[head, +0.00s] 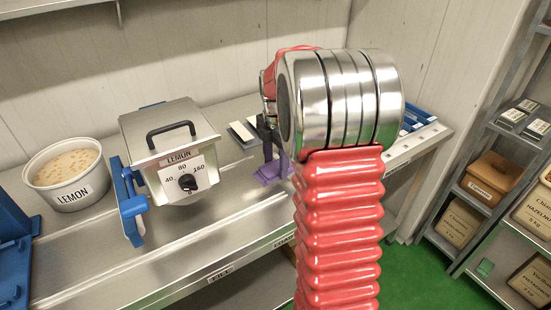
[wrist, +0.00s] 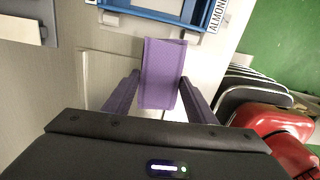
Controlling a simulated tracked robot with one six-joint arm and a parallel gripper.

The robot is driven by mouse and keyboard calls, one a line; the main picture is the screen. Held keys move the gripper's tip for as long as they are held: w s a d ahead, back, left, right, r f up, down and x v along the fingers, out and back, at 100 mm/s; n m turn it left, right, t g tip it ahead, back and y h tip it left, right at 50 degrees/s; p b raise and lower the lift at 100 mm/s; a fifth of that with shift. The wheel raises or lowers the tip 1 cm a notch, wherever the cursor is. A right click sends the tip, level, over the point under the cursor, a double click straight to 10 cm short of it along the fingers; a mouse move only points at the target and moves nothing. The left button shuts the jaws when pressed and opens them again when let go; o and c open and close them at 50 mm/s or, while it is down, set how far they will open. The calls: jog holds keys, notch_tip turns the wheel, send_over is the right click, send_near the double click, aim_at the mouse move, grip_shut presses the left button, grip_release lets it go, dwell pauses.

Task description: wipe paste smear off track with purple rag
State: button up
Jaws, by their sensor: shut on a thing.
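The purple rag (wrist: 160,72) is held between the two fingers of my gripper (wrist: 160,88) in the wrist view, its flat face toward the camera. In the head view the rag (head: 268,174) shows low beside my arm, close over the steel counter. I cannot tell whether it touches the surface. A long raised metal track (head: 200,240) runs along the counter in the head view. I cannot make out a paste smear; my arm and gripper hide part of the counter.
A steel kettle labelled LEMON (head: 172,150) with a blue side bracket (head: 132,205) stands left of my gripper. A white LEMON tub (head: 68,175) is farther left. A blue tray labelled ALMOND (wrist: 190,12) lies beyond the rag. Shelves (head: 500,150) stand at right.

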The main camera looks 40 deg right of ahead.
aim_at(254, 194)
jog(key=shift+f, duration=1.6)
jog(key=shift+f, duration=0.95)
jog(key=shift+a, duration=0.1)
jog(key=shift+w+a+r, duration=0.15)
jog(key=shift+a, duration=1.7)
jog(key=shift+a, duration=0.15)
jog(key=shift+a+f, duration=0.2)
jog(key=shift+a, duration=1.55)
jog(key=shift+a, duration=0.1)
jog(key=shift+w+a+r, duration=0.1)
jog(key=shift+w+a, duration=0.1)
jog(key=shift+a, duration=1.65)
